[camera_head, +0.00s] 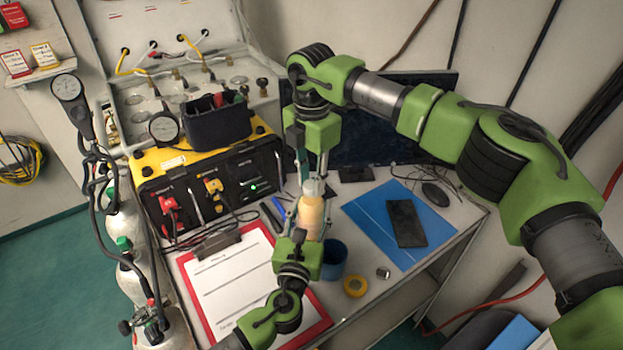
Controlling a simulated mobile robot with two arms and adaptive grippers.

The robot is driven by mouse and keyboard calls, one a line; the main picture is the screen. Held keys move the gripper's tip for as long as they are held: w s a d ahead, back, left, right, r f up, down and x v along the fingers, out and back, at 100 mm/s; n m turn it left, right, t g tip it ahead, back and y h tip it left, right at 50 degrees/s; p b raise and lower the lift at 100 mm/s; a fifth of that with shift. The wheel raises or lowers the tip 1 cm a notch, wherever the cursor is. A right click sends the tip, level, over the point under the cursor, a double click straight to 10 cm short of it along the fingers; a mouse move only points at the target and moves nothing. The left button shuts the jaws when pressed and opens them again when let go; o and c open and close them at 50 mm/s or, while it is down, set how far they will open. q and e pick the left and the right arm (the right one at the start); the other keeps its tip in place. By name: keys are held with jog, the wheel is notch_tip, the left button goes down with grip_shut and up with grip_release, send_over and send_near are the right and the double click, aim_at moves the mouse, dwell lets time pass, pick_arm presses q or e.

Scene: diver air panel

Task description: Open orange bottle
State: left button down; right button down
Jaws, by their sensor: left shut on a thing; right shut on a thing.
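The orange bottle (310,216) stands upright, or nearly so, above the middle of the table, with a pale cap (313,187) at its top. My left gripper (308,214) comes in from below and is shut on the bottle's body, with a finger on each side. My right gripper (312,182) points down from above and is shut around the cap at the bottle's top. The cap looks seated on the bottle, though the fingers partly hide it. The bottle's base is hidden behind my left gripper.
A red clipboard (223,285) lies at the left, and a blue cup (334,262) and yellow tape roll (355,286) stand near the bottle. A blue folder (372,213) with a black phone (406,224) lies right. The yellow-black air panel (181,156) and a monitor (377,128) stand behind.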

jog(key=n, duration=0.4)
jog(key=shift+w, duration=0.1)
jog(key=n, duration=0.4)
jog(key=shift+r, duration=0.1)
jog(key=n, duration=3.5)
jog(key=shift+r, duration=0.1)
jog(key=shift+r, duration=0.15)
jog(key=shift+r, duration=0.9)
